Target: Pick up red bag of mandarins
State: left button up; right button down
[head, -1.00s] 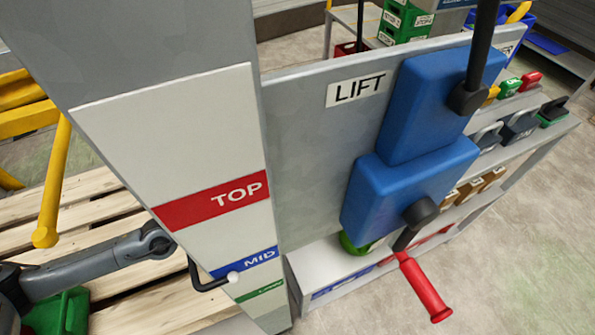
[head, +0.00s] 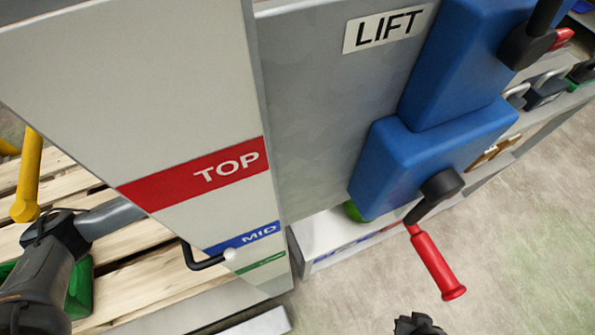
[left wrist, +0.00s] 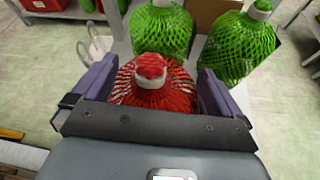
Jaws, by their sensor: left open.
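The red net bag of mandarins (left wrist: 155,93) stands upright in the left wrist view, with a pale band around its gathered red top. My left gripper (left wrist: 158,70) is open, with one purple-grey finger on each side of the bag. I cannot tell whether the fingers touch it. The gripper body hides the bag's lower part. In the head view, my left arm reaches in from the left and passes behind the white level panel (head: 130,90), which hides the gripper and bag.
Two green net bags (left wrist: 161,32) (left wrist: 238,45) stand just behind the red bag. A white handled item (left wrist: 98,48) is at its left. In the head view, blue lift boxes (head: 430,150) and a red-handled crank (head: 437,265) stick out at right. Open floor lies right.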

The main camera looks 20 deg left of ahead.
pick_arm(q)
jog(key=x, duration=0.3)
jog(key=shift+w+b, duration=0.15)
jog(key=shift+b, duration=0.25)
